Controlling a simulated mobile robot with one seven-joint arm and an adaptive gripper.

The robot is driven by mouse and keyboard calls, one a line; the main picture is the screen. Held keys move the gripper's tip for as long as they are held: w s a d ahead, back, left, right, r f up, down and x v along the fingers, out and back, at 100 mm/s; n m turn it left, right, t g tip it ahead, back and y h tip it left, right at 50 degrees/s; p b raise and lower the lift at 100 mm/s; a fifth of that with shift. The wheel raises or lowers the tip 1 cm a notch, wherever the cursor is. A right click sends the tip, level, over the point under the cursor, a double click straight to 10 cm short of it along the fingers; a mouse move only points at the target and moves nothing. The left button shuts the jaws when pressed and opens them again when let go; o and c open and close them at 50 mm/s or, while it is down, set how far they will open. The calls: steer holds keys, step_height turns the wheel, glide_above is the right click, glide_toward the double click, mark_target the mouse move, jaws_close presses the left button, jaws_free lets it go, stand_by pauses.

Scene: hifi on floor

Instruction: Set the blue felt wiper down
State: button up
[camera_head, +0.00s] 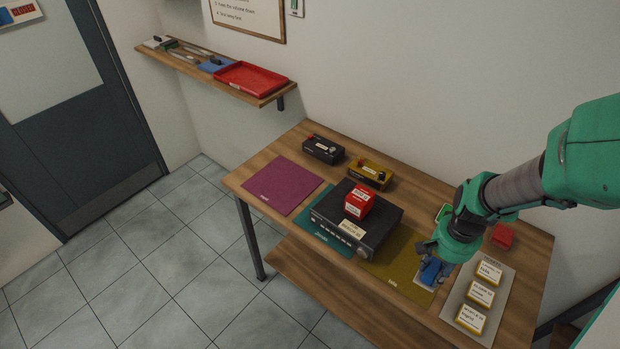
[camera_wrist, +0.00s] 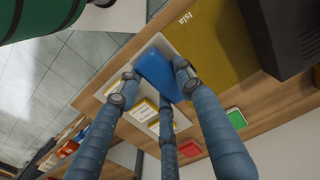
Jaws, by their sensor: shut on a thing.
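The blue felt wiper (camera_wrist: 157,72) is a blue block in the wrist view, between the fingers of my gripper (camera_wrist: 158,88). My gripper is shut on it. The wiper is over a pale pad (camera_wrist: 107,88) beside the olive mat (camera_wrist: 205,48); I cannot tell whether it touches the pad. In the head view my gripper (camera_head: 432,268) is low over the front right of the table, at the right end of the olive mat (camera_head: 392,268).
A black hi-fi unit (camera_head: 328,214) with a red box (camera_head: 358,200) on top stands left of the olive mat. A grey board (camera_head: 498,278) with yellow-edged labelled cards lies to the right. A red block (camera_head: 503,235) lies behind it. The purple mat (camera_head: 283,185) is bare.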

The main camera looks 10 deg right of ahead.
mark_target(436, 269)
step_height(436, 269, up, 5)
steer(key=shift+f, duration=0.15)
steer(key=w, duration=0.3)
steer(key=shift+w+a+r+n, duration=0.15)
steer(key=shift+a+r+n, duration=0.1)
steer(key=shift+a+n, duration=0.1)
steer(key=w+a+r+n+p, duration=0.1)
steer(key=w+a+n, duration=0.2)
steer(key=w+a, duration=0.9)
steer(key=w+a+r+n+p, duration=0.1)
steer(key=w+a+n+p, duration=0.1)
steer(key=w+a, duration=1.05)
steer(key=w+a+f+n, duration=0.3)
steer(key=w+a, duration=0.9)
steer(key=a, duration=0.3)
steer(key=f, duration=1)
steer(key=shift+s+d+f+p, duration=0.25)
steer(key=shift+d+f+p, duration=0.1)
steer(key=shift+f, duration=0.05)
steer(key=shift+w, duration=0.1)
